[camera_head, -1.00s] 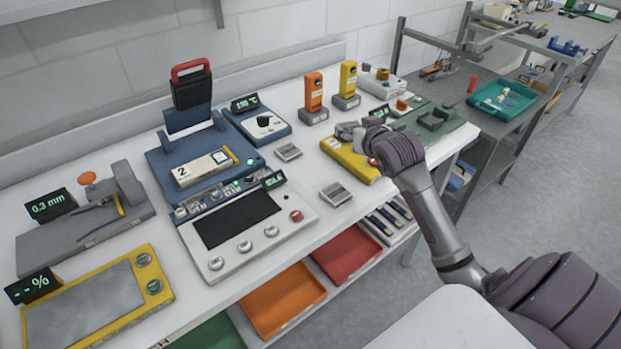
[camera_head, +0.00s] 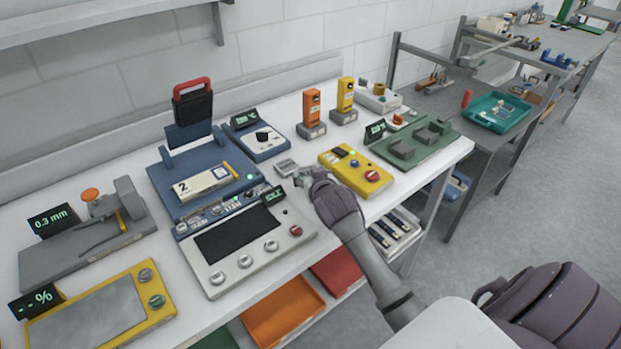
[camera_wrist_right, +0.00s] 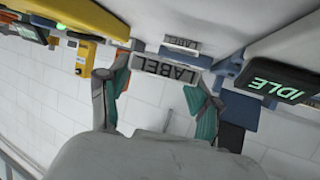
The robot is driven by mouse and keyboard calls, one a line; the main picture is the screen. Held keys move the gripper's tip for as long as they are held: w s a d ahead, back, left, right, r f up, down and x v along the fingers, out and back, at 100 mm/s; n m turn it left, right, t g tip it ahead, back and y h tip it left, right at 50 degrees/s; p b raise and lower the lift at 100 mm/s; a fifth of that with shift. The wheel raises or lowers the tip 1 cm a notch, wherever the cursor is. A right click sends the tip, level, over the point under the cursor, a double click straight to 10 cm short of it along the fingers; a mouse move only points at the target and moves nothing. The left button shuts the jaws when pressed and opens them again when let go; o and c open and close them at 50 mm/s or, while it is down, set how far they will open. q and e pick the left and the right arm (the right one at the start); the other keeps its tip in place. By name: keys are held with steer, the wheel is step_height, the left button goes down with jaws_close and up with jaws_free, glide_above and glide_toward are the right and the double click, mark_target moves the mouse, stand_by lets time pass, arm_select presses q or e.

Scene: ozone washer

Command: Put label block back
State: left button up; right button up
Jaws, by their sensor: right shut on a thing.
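A grey block marked LABEL (camera_wrist_right: 167,70) sits between the fingers of my right gripper (camera_head: 303,175), which is shut on it. In the head view the block is small and hard to separate from the fingers. A grey plate (camera_head: 286,168), just left of the gripper on the bench, appears in the wrist view as a second piece marked LABEL (camera_wrist_right: 182,43) beyond the held block. Whether the held block touches the bench I cannot tell. My left gripper is not in view.
A yellow device (camera_head: 355,172) stands right of the gripper. The blue and grey machine with an IDLE display (camera_wrist_right: 268,88) is close on the left. Orange (camera_head: 311,108) and yellow (camera_head: 345,97) upright units stand behind. The bench between has little free room.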

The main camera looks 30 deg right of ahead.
steer(key=shift+f, duration=0.85)
steer(key=shift+f, duration=0.4)
steer(key=shift+s+a+f, duration=0.1)
steer(key=shift+s+f, duration=0.05)
steer(key=shift+f, duration=0.1)
